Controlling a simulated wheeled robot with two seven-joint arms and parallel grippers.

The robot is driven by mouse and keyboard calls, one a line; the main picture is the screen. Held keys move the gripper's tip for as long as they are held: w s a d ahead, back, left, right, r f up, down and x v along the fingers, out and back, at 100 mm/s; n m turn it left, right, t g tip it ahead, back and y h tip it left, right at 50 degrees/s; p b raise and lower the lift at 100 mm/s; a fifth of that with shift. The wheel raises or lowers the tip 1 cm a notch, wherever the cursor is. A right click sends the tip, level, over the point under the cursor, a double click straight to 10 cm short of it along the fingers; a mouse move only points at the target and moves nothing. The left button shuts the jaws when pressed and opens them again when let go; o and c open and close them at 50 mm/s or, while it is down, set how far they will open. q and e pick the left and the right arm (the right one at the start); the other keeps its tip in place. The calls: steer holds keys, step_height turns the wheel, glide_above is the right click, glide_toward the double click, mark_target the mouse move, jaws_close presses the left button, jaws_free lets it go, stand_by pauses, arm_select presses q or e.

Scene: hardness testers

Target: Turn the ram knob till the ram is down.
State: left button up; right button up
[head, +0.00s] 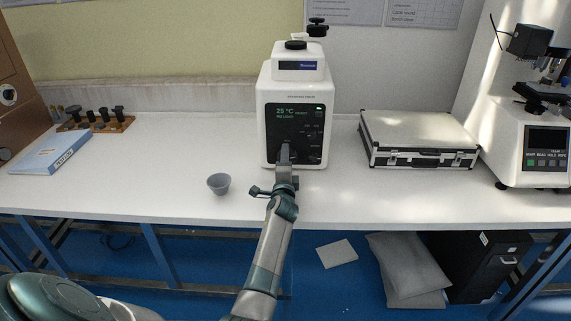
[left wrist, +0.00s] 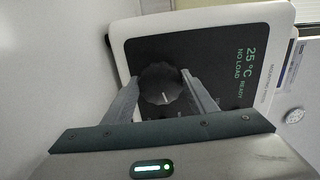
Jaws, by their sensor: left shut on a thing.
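The white mounting press (head: 291,92) stands at the back middle of the bench. Its dark front panel reads 25 °C, NO LOAD, READY. In the left wrist view the round dark knob (left wrist: 160,88) with a pale pointer mark is on this panel. My left gripper (left wrist: 163,80) has one finger on each side of the knob and is shut on it. In the head view my left gripper (head: 285,155) reaches the lower front of the press and hides the knob. The ram itself cannot be made out. My right gripper is in neither view.
A grey cup (head: 218,184) stands left of my gripper. A silver case (head: 418,136) lies to the right, with a white tester (head: 531,140) beyond it. A blue binder (head: 50,153) and a wooden rack (head: 108,126) are at the left.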

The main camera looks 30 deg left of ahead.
arm_select(q)
steer(key=n, duration=0.2)
steer(key=n+b, duration=0.1)
steer(key=n, duration=0.2)
steer(key=shift+f+n+b, duration=0.3)
steer(key=shift+n+b, duration=0.05)
steer(key=shift+n, duration=0.05)
steer(key=shift+d+n, duration=0.1)
steer(key=shift+n, duration=1.1)
steer(key=shift+w+n+b, duration=0.1)
steer(key=shift+n+b, duration=0.25)
steer(key=shift+n, duration=0.95)
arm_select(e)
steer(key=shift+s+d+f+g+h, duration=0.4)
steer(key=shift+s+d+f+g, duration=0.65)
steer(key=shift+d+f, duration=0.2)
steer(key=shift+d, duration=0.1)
arm_select(q)
steer(key=o, duration=1.1)
steer(key=shift+c, duration=0.2)
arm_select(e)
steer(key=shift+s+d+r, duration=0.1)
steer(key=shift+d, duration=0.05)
